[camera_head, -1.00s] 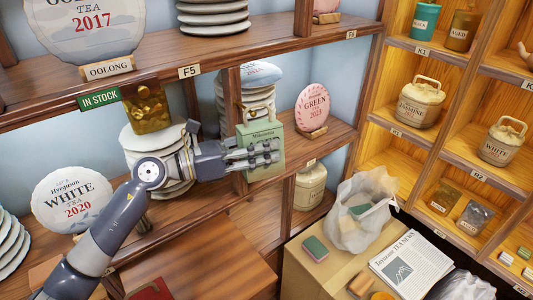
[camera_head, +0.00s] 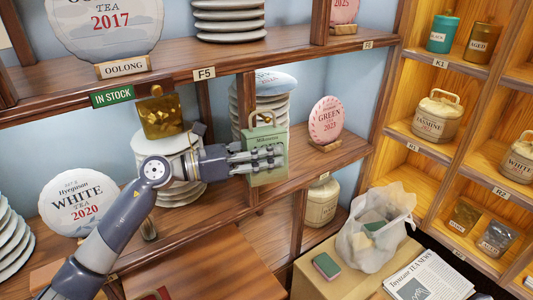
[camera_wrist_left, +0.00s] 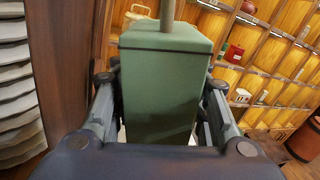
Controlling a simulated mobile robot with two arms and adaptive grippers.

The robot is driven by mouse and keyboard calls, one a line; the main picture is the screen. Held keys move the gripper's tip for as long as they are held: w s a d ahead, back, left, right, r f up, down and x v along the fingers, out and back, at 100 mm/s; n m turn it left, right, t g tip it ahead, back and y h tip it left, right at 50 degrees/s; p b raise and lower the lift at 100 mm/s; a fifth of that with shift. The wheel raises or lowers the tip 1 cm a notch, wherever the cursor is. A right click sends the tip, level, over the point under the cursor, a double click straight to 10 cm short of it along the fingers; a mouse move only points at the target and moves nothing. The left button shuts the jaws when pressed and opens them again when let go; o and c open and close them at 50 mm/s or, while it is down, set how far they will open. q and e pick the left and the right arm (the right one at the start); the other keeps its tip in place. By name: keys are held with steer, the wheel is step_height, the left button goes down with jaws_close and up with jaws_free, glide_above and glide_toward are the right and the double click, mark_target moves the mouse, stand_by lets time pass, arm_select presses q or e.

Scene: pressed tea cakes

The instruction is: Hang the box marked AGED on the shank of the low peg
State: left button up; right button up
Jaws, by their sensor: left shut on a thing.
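My left gripper (camera_head: 252,158) is shut on a pale green box (camera_head: 265,139) with a loop handle on top. It holds the box upright in front of the wooden upright of the shelf. The print on the box's front is too small to read surely. In the left wrist view the green box (camera_wrist_left: 165,85) stands between the two fingers, with the handle rising from its top. I cannot make out the low peg clearly; the area behind the handle is partly hidden by the box. My right gripper is not in view.
A gold packet (camera_head: 161,117) hangs below the shelf edge beside the IN STOCK sign (camera_head: 112,97), above my left wrist.

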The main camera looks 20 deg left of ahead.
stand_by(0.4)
arm_select(q)
steer(key=o, duration=1.2)
steer(key=shift+s+a, duration=0.3)
steer(key=shift+a, duration=0.15)
steer(key=v, duration=1.1)
steer(key=shift+s+d, duration=0.1)
